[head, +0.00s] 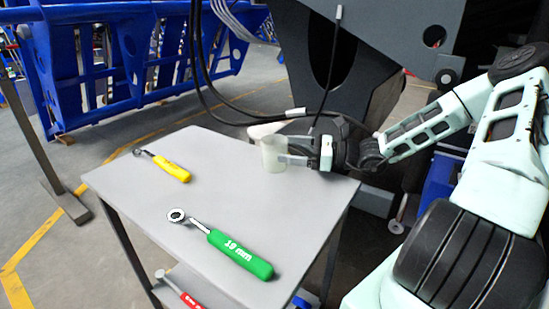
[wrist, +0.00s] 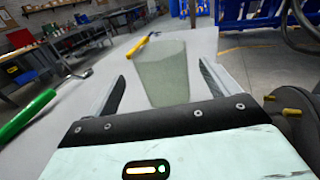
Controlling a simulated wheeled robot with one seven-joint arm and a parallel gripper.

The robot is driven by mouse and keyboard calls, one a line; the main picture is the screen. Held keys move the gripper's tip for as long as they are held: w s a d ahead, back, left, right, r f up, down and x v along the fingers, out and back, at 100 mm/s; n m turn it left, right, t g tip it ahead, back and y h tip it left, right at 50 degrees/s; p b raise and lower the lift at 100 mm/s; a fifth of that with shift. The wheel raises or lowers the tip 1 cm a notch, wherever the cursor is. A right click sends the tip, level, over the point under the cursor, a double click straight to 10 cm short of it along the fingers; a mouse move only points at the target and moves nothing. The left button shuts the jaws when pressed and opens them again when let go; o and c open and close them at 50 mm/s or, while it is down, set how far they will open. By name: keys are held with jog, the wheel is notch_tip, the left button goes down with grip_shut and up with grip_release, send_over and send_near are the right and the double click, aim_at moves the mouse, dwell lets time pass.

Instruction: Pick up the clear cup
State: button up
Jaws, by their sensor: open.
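The clear cup (head: 273,155) stands upright near the back right edge of the grey table in the head view. It is see-through with a pale greenish tint. In the wrist view the cup (wrist: 162,78) sits between the two open fingers of my gripper (wrist: 164,82), with a gap to each finger. In the head view my gripper (head: 290,153) reaches in from the right, level with the cup, its fingertips beside the cup wall. Part of the far finger is hidden or seen through the cup.
On the table (head: 150,210) lie a green 19 mm wrench (head: 240,254) in front and a yellow wrench (head: 170,168) at the left. A red wrench (head: 185,293) is on a lower shelf. The dark chassis (head: 350,60) and hanging cables (head: 200,70) are close behind.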

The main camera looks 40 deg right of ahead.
aim_at(274, 147)
jog(key=x, duration=0.5)
jog(key=shift+b, duration=0.35)
jog(key=c, duration=1.1)
jog(key=shift+o, duration=0.2)
